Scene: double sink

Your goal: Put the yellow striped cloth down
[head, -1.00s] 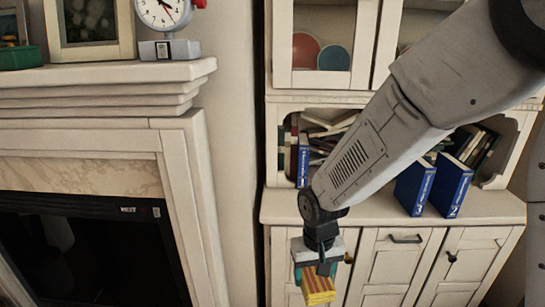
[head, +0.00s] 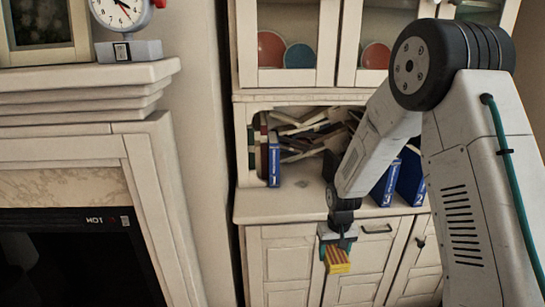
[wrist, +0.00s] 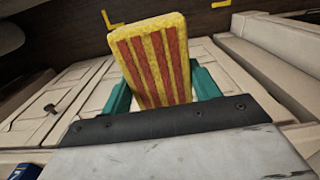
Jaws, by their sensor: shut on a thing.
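The yellow striped cloth (head: 337,259) is a small block-like piece with red-brown stripes. My gripper (head: 337,246) is shut on it and holds it in the air in front of the cabinet's lower doors. In the wrist view the cloth (wrist: 153,62) stands up between the teal fingers of my gripper (wrist: 160,88), tilted slightly. Its lower end is hidden behind the dark gripper body.
A cream cabinet (head: 290,236) has a counter with blue books (head: 274,165) and a jumbled book niche above. A fireplace (head: 65,250) with a mantel (head: 90,80) stands at left, bearing a clock (head: 122,12). A plain wall lies between them.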

